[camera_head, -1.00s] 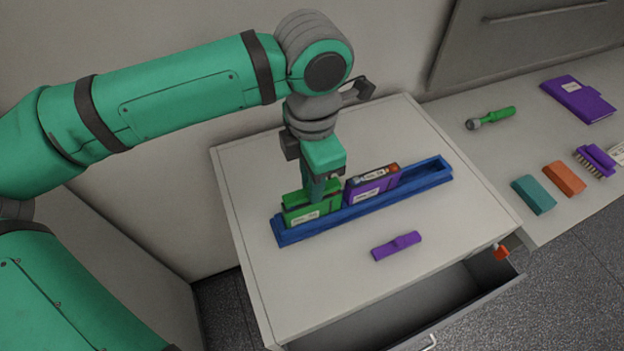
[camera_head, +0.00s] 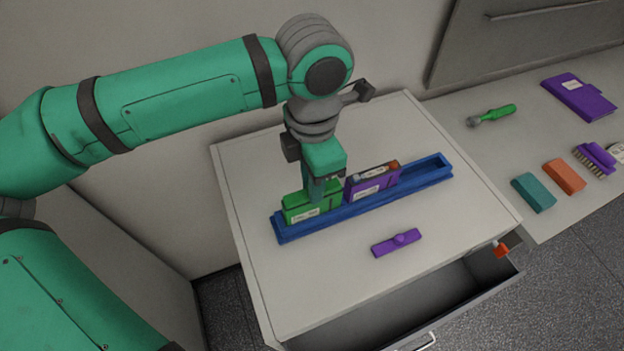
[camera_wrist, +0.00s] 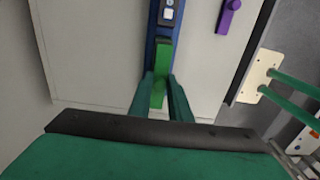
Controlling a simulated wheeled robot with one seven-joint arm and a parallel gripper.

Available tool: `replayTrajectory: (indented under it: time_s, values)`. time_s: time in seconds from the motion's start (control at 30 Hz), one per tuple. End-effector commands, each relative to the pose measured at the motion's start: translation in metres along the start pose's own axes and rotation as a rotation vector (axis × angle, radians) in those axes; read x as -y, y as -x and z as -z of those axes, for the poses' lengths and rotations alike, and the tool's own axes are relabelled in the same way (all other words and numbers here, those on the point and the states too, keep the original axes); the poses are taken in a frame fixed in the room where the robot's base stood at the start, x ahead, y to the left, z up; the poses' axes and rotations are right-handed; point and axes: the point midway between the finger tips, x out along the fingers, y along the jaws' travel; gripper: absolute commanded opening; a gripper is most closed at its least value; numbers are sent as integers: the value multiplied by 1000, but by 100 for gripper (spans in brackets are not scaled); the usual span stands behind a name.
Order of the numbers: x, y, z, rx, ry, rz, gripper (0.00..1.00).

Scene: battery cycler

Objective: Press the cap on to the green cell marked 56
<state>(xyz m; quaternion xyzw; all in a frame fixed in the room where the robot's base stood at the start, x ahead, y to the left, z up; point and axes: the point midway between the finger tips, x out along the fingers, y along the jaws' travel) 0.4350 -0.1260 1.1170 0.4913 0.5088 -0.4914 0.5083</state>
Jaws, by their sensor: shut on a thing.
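The green cell (camera_head: 313,212) stands upright in the left part of the blue tray (camera_head: 292,236). Its white label is too small to read. My gripper (camera_head: 318,190) is over the cell's top, shut on the green cap, which sits on or against the cell; the fingers hide much of the join. In the wrist view my gripper's fingers (camera_wrist: 160,95) stand on both sides of the green cap (camera_wrist: 162,65). A purple cell (camera_head: 370,186) stands uncapped beside the green one, with terminals showing on top. A purple cap (camera_head: 397,242) lies on the cabinet top in front of the tray.
The tray's right end is empty. An open drawer (camera_head: 440,300) juts out below the cabinet top (camera_head: 350,285). On the right counter lie a green-handled tool (camera_head: 492,115), a purple book (camera_head: 579,97), a teal block (camera_head: 533,193), an orange block (camera_head: 564,177) and a purple brush (camera_head: 596,158).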

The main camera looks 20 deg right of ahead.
Motion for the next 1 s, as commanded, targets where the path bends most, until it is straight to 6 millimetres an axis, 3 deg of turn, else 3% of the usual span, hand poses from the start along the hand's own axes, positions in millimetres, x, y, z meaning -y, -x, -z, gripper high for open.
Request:
replayTrajectory:
  time_s: [0.27,0.3,0.37,0.57,0.7,1.0]
  values:
    - [0,0,0,0,0,0,0]
    - [0,0,0,0,0,0,22]
    - [0,0,0,0,0,0,36]
    - [0,0,0,0,0,0,39]
    - [0,0,0,0,0,0,58]
    - [0,1,0,0,0,0,58]
